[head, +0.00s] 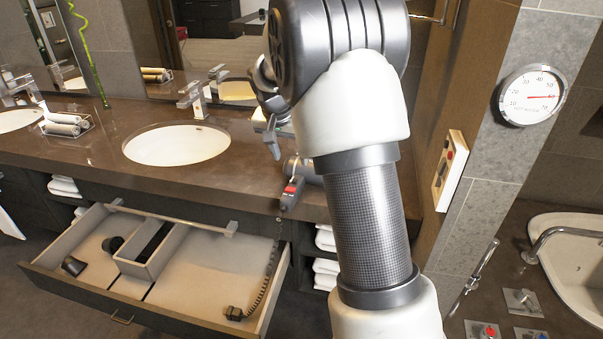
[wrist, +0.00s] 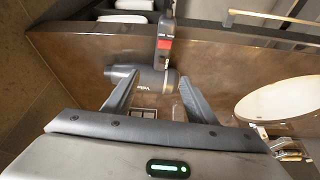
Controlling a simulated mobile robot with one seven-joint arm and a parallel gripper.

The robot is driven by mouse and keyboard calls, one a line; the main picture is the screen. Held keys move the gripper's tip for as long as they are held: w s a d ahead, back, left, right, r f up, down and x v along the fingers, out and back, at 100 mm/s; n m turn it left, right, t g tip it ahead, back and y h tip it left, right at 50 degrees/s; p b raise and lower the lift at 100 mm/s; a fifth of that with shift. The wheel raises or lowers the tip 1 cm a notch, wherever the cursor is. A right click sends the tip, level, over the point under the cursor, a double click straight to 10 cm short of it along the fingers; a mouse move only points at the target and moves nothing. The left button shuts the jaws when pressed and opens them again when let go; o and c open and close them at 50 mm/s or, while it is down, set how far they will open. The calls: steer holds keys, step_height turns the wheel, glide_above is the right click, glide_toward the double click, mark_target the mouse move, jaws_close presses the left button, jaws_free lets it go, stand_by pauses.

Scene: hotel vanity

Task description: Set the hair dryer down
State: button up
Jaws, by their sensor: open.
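The grey hair dryer (head: 291,192) with a red switch is at the counter's front edge, its barrel over the counter (head: 235,180) and its handle reaching past the edge. My arm hides part of it. In the wrist view the dryer barrel (wrist: 148,80) lies crosswise, with the handle pointing up the picture. My gripper (wrist: 158,84) is open, its two fingers apart near the barrel. I cannot tell whether a finger touches it. In the head view one finger of my gripper (head: 272,146) shows just behind and left of the dryer.
An open drawer (head: 60,285) below holds a divider box (head: 150,250), small dark items and a plug (head: 235,313) on a coiled cord rising toward the dryer. A sink (head: 176,145) is left. Rolled towels (head: 326,272) sit under the counter. A wall pillar stands right.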

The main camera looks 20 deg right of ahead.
glide_toward(297, 178)
steer(key=f, duration=0.5)
steer(key=shift+w+d+f, duration=0.15)
steer(key=shift+w+d, duration=0.1)
steer(key=shift+d, duration=0.15)
steer(key=shift+w+x, duration=0.2)
steer(key=shift+x, duration=1.1)
steer(key=shift+w+x, duration=0.2)
steer(key=shift+x, duration=1.1)
steer(key=shift+d, duration=0.1)
steer(key=c, duration=1.3)
steer(key=shift+r, duration=0.25)
jaws_close()
